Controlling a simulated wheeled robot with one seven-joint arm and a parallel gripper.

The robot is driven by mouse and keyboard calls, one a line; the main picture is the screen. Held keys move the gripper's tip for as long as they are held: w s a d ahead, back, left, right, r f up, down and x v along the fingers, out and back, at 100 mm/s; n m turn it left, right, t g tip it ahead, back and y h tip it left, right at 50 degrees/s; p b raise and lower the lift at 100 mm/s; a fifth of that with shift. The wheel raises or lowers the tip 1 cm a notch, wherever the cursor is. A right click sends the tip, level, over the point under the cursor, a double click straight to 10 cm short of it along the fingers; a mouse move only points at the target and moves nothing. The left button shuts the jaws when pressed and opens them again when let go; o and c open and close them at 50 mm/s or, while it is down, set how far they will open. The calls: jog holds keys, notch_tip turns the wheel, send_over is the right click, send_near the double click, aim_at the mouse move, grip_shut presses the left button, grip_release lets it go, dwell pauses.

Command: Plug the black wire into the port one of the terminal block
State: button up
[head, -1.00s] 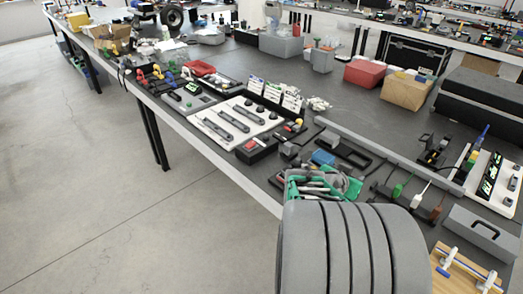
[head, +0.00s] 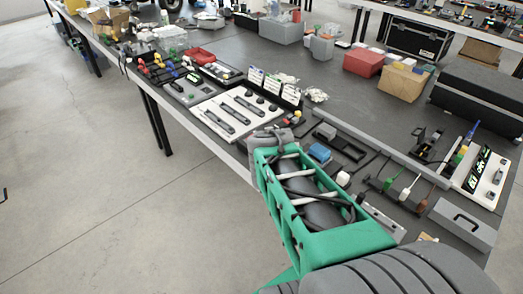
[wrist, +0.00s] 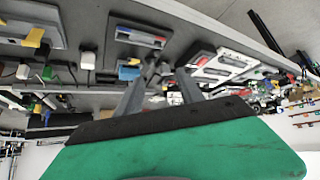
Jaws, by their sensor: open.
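I cannot pick out the black wire with certainty. Dark cables run by a row of green, white and brown plugs (head: 404,191) on the right of the bench. A white panel with dark and green parts (head: 480,172), perhaps the terminal block, stands at the far right with blue and yellow pieces at its left edge; its ports are too small to tell. My gripper (head: 274,142) is over the bench's front edge, left of the plugs, its fingers partly hidden in the head view. In the wrist view my gripper (wrist: 158,82) is open with nothing between its fingers.
A blue block (head: 319,153) and a black tray (head: 341,147) lie just right of my gripper. A white board with dark bars (head: 236,117) lies behind it. A grey handled box (head: 463,223) is at the right. A raised bench edge runs behind the plugs.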

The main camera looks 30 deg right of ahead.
jog(key=a+r+n+y+p, duration=0.1)
jog(key=a+r+n, duration=0.1)
jog(key=a, duration=0.4)
jog(key=shift+w+r+y+p, duration=0.2)
jog(key=shift+r+y+p, duration=0.1)
jog(key=shift+r+p, duration=0.1)
